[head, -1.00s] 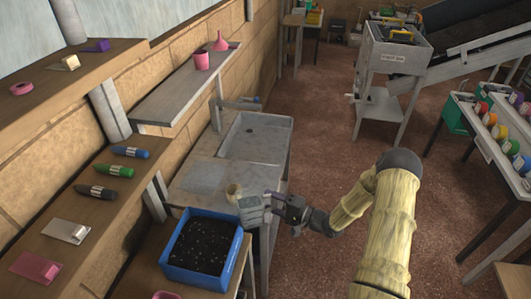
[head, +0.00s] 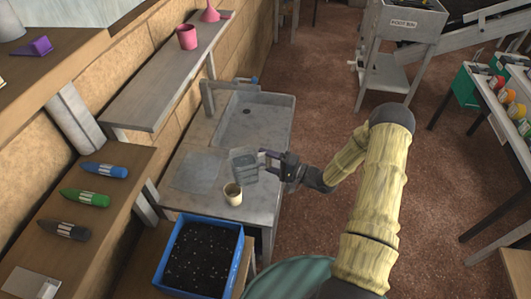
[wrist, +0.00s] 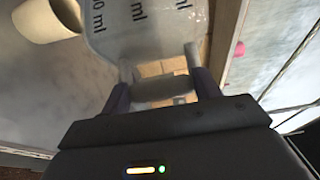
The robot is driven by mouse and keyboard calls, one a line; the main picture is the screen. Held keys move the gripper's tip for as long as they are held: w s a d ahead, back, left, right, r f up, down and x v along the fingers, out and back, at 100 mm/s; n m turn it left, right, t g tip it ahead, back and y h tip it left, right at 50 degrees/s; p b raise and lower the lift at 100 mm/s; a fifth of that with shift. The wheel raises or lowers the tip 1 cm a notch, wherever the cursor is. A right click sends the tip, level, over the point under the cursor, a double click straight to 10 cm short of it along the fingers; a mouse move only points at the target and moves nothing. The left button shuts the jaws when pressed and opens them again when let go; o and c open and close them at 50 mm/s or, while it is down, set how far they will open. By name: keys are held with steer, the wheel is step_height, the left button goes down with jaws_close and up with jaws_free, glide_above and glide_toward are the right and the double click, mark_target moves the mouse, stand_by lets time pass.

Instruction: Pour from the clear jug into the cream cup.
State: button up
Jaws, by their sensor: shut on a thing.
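The clear jug (head: 244,162) is a grey, see-through vessel, tilted a little to the left above the grey bench. My gripper (head: 266,162) is shut on it from the right; in the wrist view my gripper (wrist: 165,85) has its fingers on either side of the jug's handle. Volume marks show on the jug (wrist: 145,25) there. The cream cup (head: 232,194) stands upright on the bench, below and left of the jug, apart from it. The cup also shows at the upper left of the wrist view (wrist: 48,20). I cannot see any liquid stream.
A blue tray of dark soil (head: 238,265) sits in front of the bench. A sink (head: 287,112) is set in the bench behind the jug. A shelf (head: 150,90) with pink pots runs along the left wall.

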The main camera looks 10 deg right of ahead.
steer(key=shift+s+r, duration=0.15)
steer(key=shift+w+f+b, duration=0.2)
steer(key=shift+f+b, duration=0.25)
steer(key=shift+f, duration=0.35)
steer(key=shift+d+f+b, duration=0.2)
steer(key=shift+f+b, duration=0.3)
steer(key=shift+f, duration=0.25)
steer(key=shift+s+a+f+b, duration=0.2)
steer(key=shift+f+b, duration=0.2)
steer(key=shift+f, duration=0.25)
steer(key=shift+w+r+p, duration=0.1)
steer(key=shift+r+p, duration=0.5)
steer(key=shift+p, duration=0.15)
steer(key=shift+d+r+n+g+h+p, duration=0.2)
steer(key=shift+r+n+g+h+p, duration=0.3)
steer(key=shift+r+p, duration=0.5)
steer(key=shift+f, duration=0.6)
steer(key=shift+d, duration=0.1)
